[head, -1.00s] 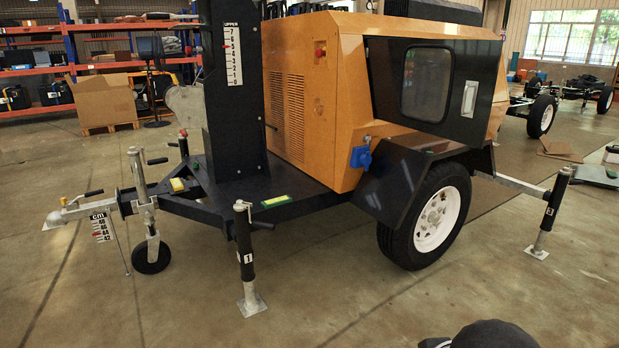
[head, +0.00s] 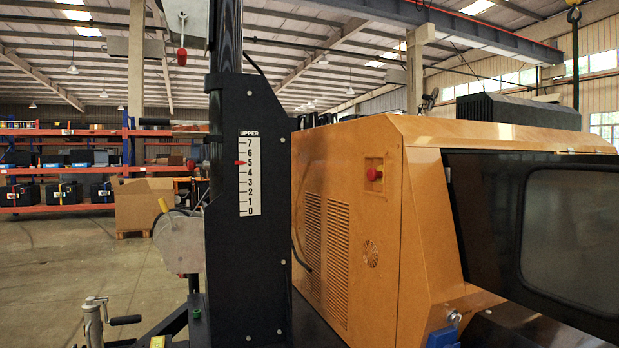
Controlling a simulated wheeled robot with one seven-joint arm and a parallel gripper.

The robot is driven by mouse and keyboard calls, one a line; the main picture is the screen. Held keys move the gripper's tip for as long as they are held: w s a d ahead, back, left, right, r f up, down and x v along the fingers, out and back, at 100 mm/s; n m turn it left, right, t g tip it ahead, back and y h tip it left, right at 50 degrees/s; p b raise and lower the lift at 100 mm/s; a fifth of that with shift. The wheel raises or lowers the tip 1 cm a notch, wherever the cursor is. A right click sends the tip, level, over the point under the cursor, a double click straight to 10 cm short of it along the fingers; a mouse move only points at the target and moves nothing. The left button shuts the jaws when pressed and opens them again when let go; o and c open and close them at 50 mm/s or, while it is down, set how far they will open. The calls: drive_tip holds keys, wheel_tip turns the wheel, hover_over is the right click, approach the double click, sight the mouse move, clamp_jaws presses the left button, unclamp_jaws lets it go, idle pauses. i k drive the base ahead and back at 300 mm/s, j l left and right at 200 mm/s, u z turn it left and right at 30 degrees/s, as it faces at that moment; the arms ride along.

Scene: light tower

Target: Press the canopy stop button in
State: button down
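The canopy is an orange-yellow box (head: 352,235) filling the right half of the head view. A red stop button (head: 373,174) on a small yellow plate sits high on its near face, close to the front corner. I cannot tell from here whether the button is in or out. My gripper is not in view.
A black mast (head: 235,285) with a white scale marked UPPER (head: 249,172) stands left of the canopy; its red pointer is near 5. A winch (head: 180,240) is on its left side. A blue socket (head: 443,338) shows low on the canopy. Open floor (head: 60,280) lies left.

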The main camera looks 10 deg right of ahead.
sight(373, 174)
drive_tip(key=i+l+u, duration=0.95)
drive_tip(key=i+l, duration=0.1)
drive_tip(key=i, duration=0.05)
